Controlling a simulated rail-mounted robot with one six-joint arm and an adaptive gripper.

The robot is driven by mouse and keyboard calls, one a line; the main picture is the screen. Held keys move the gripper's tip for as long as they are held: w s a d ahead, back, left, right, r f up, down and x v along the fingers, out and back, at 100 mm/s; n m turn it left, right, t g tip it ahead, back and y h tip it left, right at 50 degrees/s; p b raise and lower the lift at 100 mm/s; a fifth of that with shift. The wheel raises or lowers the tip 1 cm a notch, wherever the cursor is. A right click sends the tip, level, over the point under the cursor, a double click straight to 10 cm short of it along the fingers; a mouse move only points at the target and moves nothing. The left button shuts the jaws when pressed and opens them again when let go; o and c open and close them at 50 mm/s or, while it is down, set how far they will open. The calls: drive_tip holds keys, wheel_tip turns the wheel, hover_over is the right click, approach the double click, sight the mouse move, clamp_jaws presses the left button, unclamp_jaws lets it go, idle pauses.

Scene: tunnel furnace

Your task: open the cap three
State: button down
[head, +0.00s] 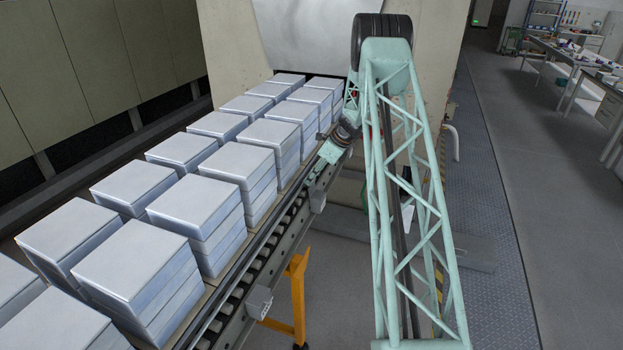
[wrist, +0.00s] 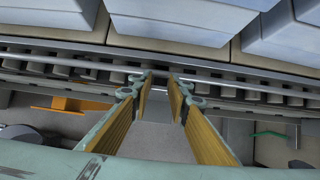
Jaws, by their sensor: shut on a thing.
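My gripper (head: 312,184) reaches down to the side rail of the roller conveyor, beside the stacks. In the wrist view its two yellow-padded fingers (wrist: 161,84) converge on a small grey piece (wrist: 158,108), which I take to be the cap, at the conveyor's edge. The fingers are shut on this piece; the contact itself is hard to see. In the head view a small grey box-like piece (head: 317,201) sits on the rail just below my fingertips. A similar grey box (head: 260,302) is on the rail nearer the camera. No number shows on either.
Stacks of pale slabs (head: 243,163) line the conveyor (head: 232,318) close to my gripper. An orange support leg (head: 298,295) stands below. The furnace front (head: 235,40) rises behind. The floor to the right (head: 545,220) is clear, with workbenches (head: 575,60) at the far right.

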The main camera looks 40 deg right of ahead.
drive_tip(key=shift+w+r, duration=0.15)
drive_tip(key=c, duration=2.9)
unclamp_jaws()
drive_tip(key=o, duration=0.5)
drive_tip(key=shift+w+a, duration=0.1)
drive_tip(key=shift+a, duration=0.1)
drive_tip(key=shift+d, duration=0.1)
drive_tip(key=shift+s+d+r, duration=0.15)
drive_tip(key=shift+s, duration=0.15)
drive_tip(key=v, duration=1.1)
drive_tip(key=shift+s+r, duration=0.1)
drive_tip(key=shift+r, duration=0.05)
